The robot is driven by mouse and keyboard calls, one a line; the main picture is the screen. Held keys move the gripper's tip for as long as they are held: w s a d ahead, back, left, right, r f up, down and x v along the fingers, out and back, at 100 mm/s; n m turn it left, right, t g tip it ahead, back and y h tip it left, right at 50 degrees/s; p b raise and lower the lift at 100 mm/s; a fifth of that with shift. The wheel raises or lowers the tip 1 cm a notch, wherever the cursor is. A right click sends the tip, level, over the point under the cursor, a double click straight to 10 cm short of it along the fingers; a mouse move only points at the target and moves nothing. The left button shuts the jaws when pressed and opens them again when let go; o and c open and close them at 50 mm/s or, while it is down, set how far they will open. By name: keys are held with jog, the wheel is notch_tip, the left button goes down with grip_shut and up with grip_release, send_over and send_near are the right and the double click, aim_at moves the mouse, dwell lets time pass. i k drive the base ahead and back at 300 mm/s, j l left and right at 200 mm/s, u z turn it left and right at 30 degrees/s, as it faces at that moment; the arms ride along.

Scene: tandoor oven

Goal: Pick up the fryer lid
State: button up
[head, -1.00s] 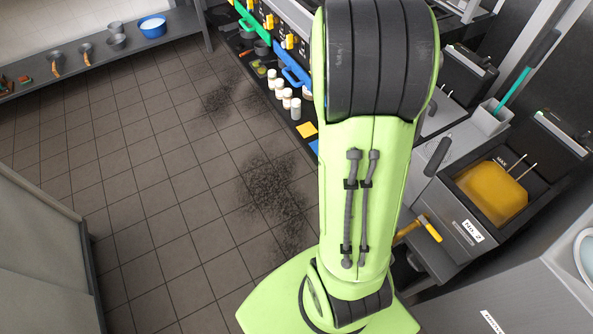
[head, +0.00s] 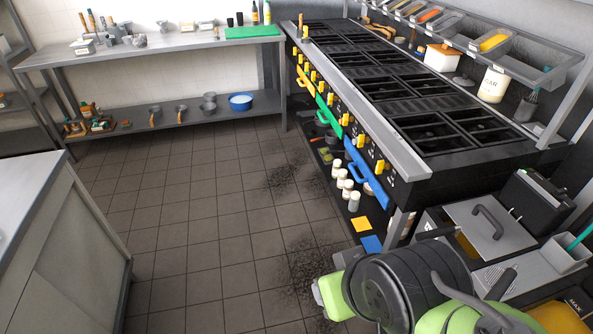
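The fryer lid (head: 498,238) is a flat grey metal plate with a dark bar handle on top. It lies at the right in the head view, over a fryer (head: 430,222) beside the end of the long stove. A bit of yellow oil shows near the lid's lower left. A second fryer with yellow oil (head: 562,318) is at the lower right edge and is open. My green and black arm fills the bottom right, in front of the fryers and left of the second one. My gripper is not visible.
The stove (head: 440,150) with black grates and coloured handles runs along the right. White jars and bottles stand on its lower shelf. A grey cabinet (head: 60,245) stands at the left. A back shelf table (head: 150,50) holds kitchenware.

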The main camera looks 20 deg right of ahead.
aim_at(494, 232)
jog(key=j+z, duration=0.15)
jog(key=z, duration=1.35)
jog(key=l+z, duration=0.1)
jog(key=z, duration=0.55)
jog(key=i, duration=0.05)
